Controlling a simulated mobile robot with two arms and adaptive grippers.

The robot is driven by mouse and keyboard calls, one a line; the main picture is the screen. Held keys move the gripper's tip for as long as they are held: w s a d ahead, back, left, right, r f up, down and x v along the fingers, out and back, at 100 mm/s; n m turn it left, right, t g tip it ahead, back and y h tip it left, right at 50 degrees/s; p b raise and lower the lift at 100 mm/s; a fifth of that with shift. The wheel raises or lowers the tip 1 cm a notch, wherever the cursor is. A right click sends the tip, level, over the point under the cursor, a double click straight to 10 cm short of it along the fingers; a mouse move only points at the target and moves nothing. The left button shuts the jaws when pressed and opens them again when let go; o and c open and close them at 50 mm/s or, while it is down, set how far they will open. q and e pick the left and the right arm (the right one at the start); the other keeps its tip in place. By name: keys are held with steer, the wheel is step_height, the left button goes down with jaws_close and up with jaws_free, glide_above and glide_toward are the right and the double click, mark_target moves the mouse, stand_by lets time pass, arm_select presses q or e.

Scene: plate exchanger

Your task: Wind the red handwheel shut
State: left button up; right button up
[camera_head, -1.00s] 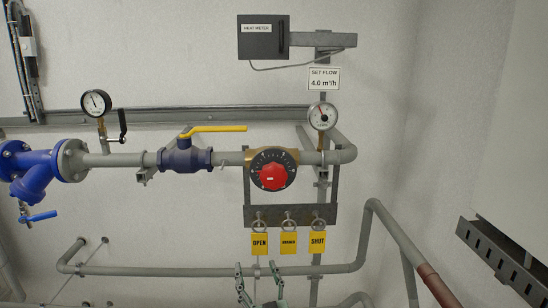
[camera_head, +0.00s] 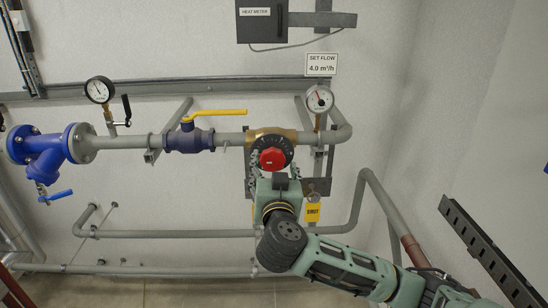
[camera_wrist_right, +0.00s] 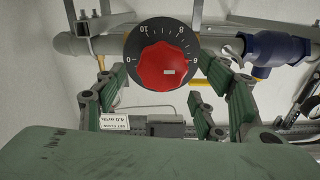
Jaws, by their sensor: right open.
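The red handwheel (camera_head: 272,158) sits on a black dial of the brass valve (camera_head: 262,134) in the grey pipe. In the right wrist view the red handwheel (camera_wrist_right: 166,68) shows upside down, with a small white mark and the numbered black dial (camera_wrist_right: 145,42) around it. My right gripper (camera_head: 274,169) is open and empty just in front of and below it. In the wrist view my right gripper's fingers (camera_wrist_right: 172,95) stand apart, left and right of the wheel's lower side. I see no contact. My left gripper is not in view.
A blue valve with a yellow lever (camera_head: 218,114) is left of the wheel. A gauge (camera_head: 319,99) is at its upper right, below the "4.0 m³/h" sign (camera_head: 321,64). A yellow SHUT tag (camera_head: 313,212) hangs beside my wrist; my arm hides the other tags.

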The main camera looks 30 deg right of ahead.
mark_target(274, 163)
steer(key=shift+p+x, duration=0.3)
steer(key=shift+x, duration=1.4)
steer(key=shift+c, duration=0.2)
steer(key=c, duration=1.1)
steer(key=shift+m, duration=0.3)
